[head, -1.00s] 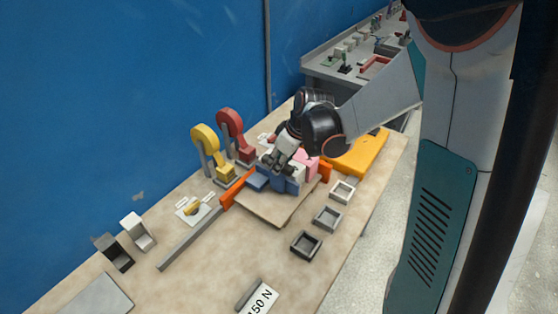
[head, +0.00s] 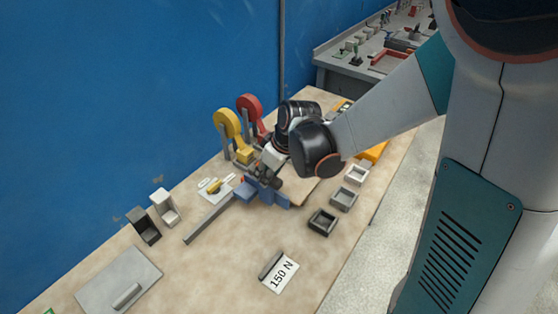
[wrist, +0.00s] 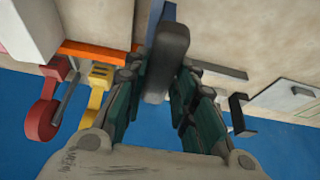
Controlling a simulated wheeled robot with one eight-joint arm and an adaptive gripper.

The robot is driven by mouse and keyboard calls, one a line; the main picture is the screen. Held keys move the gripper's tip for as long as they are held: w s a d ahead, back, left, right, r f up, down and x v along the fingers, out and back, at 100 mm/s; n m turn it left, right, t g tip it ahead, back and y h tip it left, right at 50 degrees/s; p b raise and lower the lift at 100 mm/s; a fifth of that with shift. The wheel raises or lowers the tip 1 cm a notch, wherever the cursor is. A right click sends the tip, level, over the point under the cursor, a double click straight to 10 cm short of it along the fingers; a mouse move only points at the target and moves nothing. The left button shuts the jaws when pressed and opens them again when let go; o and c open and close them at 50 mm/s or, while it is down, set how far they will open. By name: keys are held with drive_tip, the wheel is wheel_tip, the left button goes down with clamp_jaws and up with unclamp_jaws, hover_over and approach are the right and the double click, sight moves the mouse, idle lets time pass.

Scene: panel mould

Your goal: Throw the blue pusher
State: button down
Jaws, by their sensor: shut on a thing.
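The blue pusher (head: 272,194) is a low blue block at the near left edge of the light board (head: 302,190). It is beside the end of the grey rail (head: 208,219). My gripper (head: 267,174) is over the pusher and shut on it. In the wrist view the fingers (wrist: 163,72) close on a dark grey upright bar, and a bit of the blue pusher (wrist: 168,11) shows beyond it. I cannot tell whether the pusher touches the bench. My wrist hides most of the board and what lies behind it.
Yellow (head: 230,128) and red (head: 250,107) toggle clamps stand by the blue wall. An orange strip (wrist: 92,52) shows beside the fingers. Several small square trays (head: 322,221) line the right side. A 150 N plate (head: 281,273) lies in front.

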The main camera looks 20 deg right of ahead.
drive_tip(key=s+a, duration=0.5)
drive_tip(key=a, duration=0.2)
drive_tip(key=shift+s+a, duration=0.25)
drive_tip(key=shift+s, duration=0.05)
drive_tip(key=c, duration=1.3)
unclamp_jaws()
drive_tip(key=shift+s+a, duration=0.1)
drive_tip(key=shift+a, duration=0.05)
drive_tip(key=shift+r, duration=0.1)
drive_tip(key=v, duration=1.1)
drive_tip(key=shift+r, duration=0.35)
